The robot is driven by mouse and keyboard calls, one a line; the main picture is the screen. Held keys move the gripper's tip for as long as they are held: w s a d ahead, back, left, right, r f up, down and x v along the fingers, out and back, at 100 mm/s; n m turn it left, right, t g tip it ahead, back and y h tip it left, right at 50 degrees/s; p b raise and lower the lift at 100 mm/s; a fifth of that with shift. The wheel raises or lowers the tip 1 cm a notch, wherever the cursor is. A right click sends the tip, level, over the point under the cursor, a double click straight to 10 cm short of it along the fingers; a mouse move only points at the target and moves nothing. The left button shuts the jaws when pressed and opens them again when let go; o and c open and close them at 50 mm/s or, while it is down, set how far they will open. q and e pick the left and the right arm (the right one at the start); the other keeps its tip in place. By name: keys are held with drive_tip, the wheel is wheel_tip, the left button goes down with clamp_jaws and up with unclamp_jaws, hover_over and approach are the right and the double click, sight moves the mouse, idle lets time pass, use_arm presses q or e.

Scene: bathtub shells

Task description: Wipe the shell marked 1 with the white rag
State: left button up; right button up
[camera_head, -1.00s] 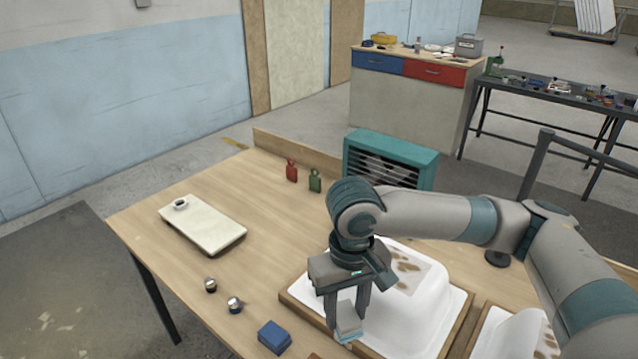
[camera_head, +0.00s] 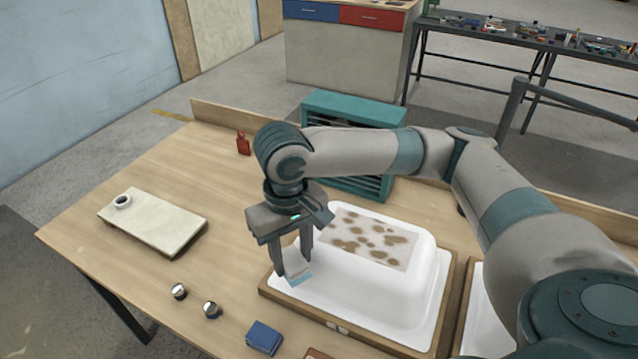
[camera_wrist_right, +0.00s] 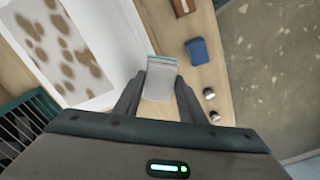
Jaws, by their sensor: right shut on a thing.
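My right gripper (camera_head: 296,264) is shut on the white rag (camera_head: 298,275), a pale folded cloth with a blue stripe. The rag also shows between the fingers in the right wrist view (camera_wrist_right: 160,80). A white upturned shell (camera_head: 405,290) with a pale panel of brown stains (camera_head: 368,240) sits in a wooden frame. The rag is at the shell's left end, low, off the stains; whether it touches the shell is unclear. A second white shell (camera_head: 484,325) is partly seen at right behind my arm. I cannot read a number on either. My left gripper is not in view.
A blue block (camera_head: 264,337) and two small metal knobs (camera_head: 212,310) lie left of the frame. A cream board (camera_head: 152,222) with a small cup is at far left. The table's middle left is clear.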

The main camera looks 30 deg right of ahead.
drive_tip(key=shift+w+d+r+n+p, duration=0.25)
drive_tip(key=shift+r+n+p, duration=0.25)
drive_tip(key=shift+n+p, duration=0.35)
drive_tip(key=w+d+r+n+p, duration=0.2)
drive_tip(key=d+n+p, duration=0.3)
drive_tip(key=n+p, duration=0.3)
drive_tip(key=w+d+r+n+p, duration=0.3)
drive_tip(key=n+p, duration=0.4)
drive_tip(key=n, duration=0.7)
drive_tip(key=shift+w+d+r+p, duration=0.3)
drive_tip(key=shift+d+r+p, duration=0.1)
drive_tip(key=shift+d+r, duration=0.55)
drive_tip(key=shift+f+n, duration=0.2)
drive_tip(key=shift+n, duration=0.05)
